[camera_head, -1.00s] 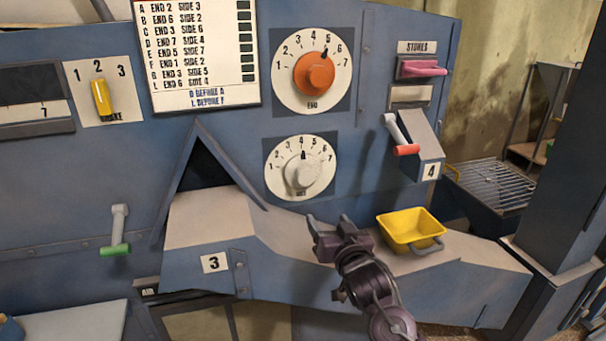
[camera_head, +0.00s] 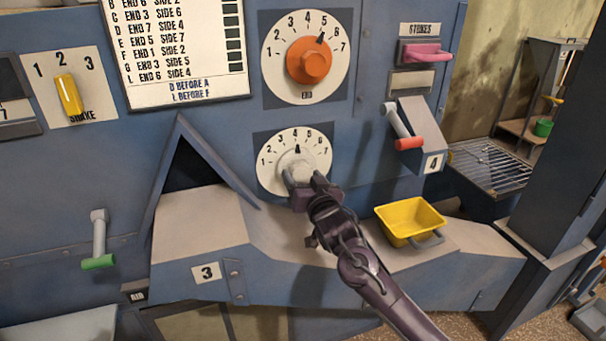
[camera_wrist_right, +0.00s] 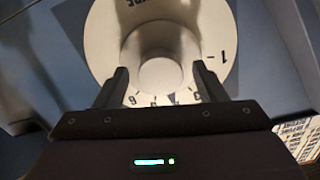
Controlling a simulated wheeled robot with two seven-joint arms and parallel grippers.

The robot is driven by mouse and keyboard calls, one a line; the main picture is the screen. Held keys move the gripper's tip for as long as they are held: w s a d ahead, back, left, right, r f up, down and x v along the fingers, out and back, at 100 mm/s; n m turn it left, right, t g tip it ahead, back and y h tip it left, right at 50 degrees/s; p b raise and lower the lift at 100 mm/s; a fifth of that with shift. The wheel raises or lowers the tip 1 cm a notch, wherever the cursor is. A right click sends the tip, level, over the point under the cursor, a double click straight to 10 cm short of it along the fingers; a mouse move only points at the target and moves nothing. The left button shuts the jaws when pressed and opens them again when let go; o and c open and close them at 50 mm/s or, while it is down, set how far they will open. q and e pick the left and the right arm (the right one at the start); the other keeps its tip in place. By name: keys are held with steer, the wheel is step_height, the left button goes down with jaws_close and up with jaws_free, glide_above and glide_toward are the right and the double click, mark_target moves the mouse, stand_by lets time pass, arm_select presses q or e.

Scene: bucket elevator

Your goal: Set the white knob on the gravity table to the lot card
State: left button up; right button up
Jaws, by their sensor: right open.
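The white knob (camera_head: 298,168) sits on a round white dial numbered 1 to 7 on the blue panel. Its black pointer stands at about 4. My right gripper (camera_head: 301,183) is open in front of the knob and hides its lower part. In the right wrist view, the fingers (camera_wrist_right: 162,82) stand one on each side of the white knob (camera_wrist_right: 165,65); I cannot tell whether they touch it. The white card (camera_head: 185,55) at the upper left lists END and SIDE numbers by letter; its top is cut off. My left gripper is not in view.
The orange END knob (camera_head: 309,61) above points to about 5. A yellow tray (camera_head: 410,222) sits on the ledge to the right of my arm. A red-handled lever (camera_head: 405,130), a pink handle (camera_head: 425,53) and a yellow switch (camera_head: 68,95) stick out of the panel.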

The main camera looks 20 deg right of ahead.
steer(key=shift+w, duration=0.15)
steer(key=c, duration=1)
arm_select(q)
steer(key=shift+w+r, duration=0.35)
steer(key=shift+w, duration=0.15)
arm_select(e)
steer(key=shift+o, duration=0.2)
steer(key=n, duration=0.5)
steer(key=o, duration=1)
steer(key=shift+c, duration=0.2)
